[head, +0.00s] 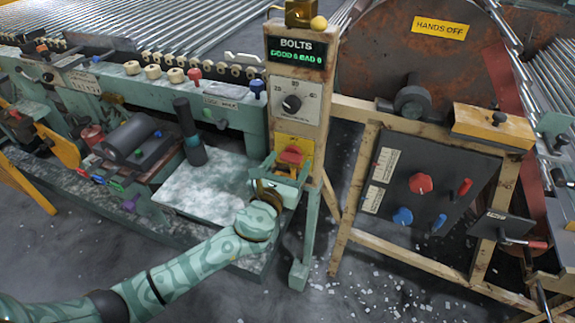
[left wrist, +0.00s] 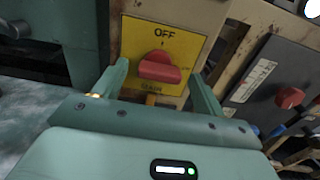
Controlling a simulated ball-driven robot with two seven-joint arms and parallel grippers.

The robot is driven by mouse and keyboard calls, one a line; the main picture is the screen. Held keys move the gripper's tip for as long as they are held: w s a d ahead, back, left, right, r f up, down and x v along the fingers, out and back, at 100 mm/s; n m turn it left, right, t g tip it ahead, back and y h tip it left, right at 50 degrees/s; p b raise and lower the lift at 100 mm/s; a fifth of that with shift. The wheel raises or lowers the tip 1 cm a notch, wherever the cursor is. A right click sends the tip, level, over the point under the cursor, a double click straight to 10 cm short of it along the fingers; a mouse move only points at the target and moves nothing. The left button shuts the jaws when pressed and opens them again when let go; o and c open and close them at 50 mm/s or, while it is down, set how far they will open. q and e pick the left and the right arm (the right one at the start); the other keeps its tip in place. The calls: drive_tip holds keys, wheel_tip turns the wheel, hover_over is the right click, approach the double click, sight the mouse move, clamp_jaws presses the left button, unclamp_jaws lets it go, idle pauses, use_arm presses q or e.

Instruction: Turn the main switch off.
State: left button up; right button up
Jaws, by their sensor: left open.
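The main switch is a red knob (head: 291,155) on a yellow plate on the wooden post below the BOLTS display. In the left wrist view the knob (left wrist: 160,68) lies nearly level across the plate, and the yellow plate (left wrist: 137,40) reads OFF at the top, above a small tick. The knob's grip does not line up with that tick. My left gripper (head: 288,172) is open in front of the switch. In the left wrist view its two fingers (left wrist: 160,82) stand either side of the knob; I see no clear contact. My right gripper is not in view.
A grey dial box (head: 294,101) sits above the switch on the post. To the right, a dark panel (head: 437,160) carries red and blue knobs and levers. A teal bench (head: 235,118) with machine parts runs left. A large rusty wheel (head: 380,55) stands behind.

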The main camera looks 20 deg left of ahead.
use_arm(q)
drive_tip(key=c, duration=1)
drive_tip(key=shift+n, duration=0.3)
drive_tip(key=n, duration=0.4)
drive_tip(key=shift+n, duration=0.3)
drive_tip(key=n, duration=0.4)
drive_tip(key=shift+a+b, duration=0.1)
drive_tip(key=shift+b, duration=0.25)
drive_tip(key=n, duration=0.5)
drive_tip(key=shift+a+n, duration=0.15)
drive_tip(key=shift+n, duration=1.65)
